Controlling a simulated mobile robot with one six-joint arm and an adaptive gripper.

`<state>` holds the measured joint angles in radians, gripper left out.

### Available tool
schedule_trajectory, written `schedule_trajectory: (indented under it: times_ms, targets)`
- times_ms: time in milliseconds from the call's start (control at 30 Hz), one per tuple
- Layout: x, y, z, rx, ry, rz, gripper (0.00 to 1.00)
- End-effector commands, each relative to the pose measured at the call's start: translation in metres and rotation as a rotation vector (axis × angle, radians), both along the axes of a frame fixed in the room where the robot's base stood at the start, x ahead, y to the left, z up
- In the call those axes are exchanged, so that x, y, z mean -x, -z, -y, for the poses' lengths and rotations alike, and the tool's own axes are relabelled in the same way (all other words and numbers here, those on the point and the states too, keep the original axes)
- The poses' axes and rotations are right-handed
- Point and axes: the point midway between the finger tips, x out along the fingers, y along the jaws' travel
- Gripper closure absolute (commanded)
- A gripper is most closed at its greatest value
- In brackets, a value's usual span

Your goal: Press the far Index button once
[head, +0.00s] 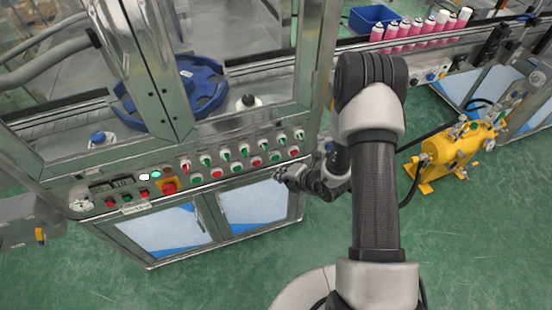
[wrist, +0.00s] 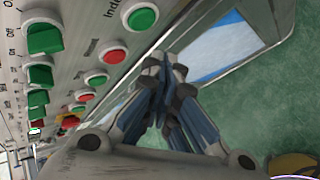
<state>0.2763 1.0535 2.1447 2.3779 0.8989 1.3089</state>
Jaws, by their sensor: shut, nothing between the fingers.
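In the wrist view a round green button (wrist: 143,19) in a white ring sits at the top, beside lettering that begins "Inde". The rest of that label is cut off. My gripper (wrist: 165,65) is shut and empty, its fingertips below this button in the picture and apart from it. In the head view my gripper (head: 283,176) is just in front of the right part of the control panel (head: 225,188), below the button row. I cannot tell from these views whether this button is the far Index one.
A red button (wrist: 112,55) and a green button (wrist: 97,77) follow along the same row. Green selector knobs (wrist: 45,38) stick out in the row beside it. Cabinet doors (head: 252,205) are under the panel. A yellow machine (head: 450,150) stands to the right on open green floor.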

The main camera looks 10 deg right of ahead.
Motion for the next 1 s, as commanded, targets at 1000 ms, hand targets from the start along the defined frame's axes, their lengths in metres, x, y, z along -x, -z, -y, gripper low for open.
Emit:
schedule_trajectory:
  times_ms: [1000]
  targets:
    - [0.024, 0.0, 0.003, 0.0, 0.0, 0.0, 1.0]
